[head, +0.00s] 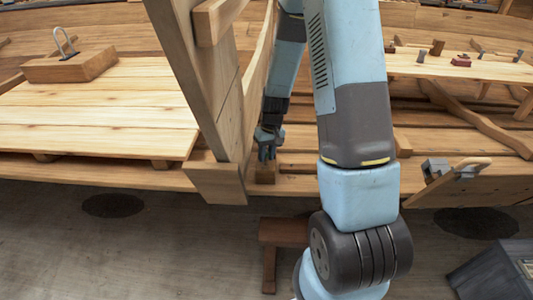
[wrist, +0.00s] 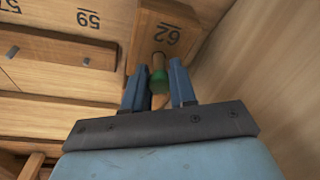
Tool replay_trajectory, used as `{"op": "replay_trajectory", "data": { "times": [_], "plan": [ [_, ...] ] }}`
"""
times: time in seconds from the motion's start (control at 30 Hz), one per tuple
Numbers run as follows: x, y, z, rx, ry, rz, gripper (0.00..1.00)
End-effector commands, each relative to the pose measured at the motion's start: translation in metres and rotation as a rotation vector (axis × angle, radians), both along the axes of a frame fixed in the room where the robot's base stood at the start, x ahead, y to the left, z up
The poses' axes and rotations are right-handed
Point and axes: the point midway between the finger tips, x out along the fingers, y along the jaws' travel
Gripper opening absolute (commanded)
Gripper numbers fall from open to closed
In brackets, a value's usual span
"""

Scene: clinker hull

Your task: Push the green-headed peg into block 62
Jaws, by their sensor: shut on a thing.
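Block 62 (wrist: 165,35) is a wooden block at the top of the wrist view, its number upside down. The green-headed peg (wrist: 159,80) stands at its face, with the green head toward me and the pale shaft running to the block. How deep the shaft sits in it I cannot tell. My gripper (wrist: 159,76) is shut on the peg, with one blue finger on each side of the head. In the head view my gripper (head: 267,147) points down just above a small wooden block (head: 265,172), and the peg cannot be made out there.
A wooden wall (wrist: 255,70) rises close on the right. In the head view a tall timber frame (head: 205,90) stands just left of my arm.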

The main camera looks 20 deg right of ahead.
Motion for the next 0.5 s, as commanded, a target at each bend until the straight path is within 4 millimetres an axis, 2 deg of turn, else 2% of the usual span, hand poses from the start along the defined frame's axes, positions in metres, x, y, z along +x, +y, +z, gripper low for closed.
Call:
{"op": "replay_trajectory", "data": {
  "times": [0.1, 0.13, 0.4, 0.5],
  "plan": [
    [-0.0016, 0.0002, -0.0016, 0.001, 0.004, 0.001, 0.00],
    [-0.0017, 0.0002, -0.0016, 0.001, 0.004, 0.001, 0.29],
    [-0.0012, 0.0000, -0.0012, 0.000, 0.003, 0.000, 0.55],
    [-0.0011, 0.0000, -0.0011, 0.000, 0.003, 0.000, 0.56]
  ]
}}
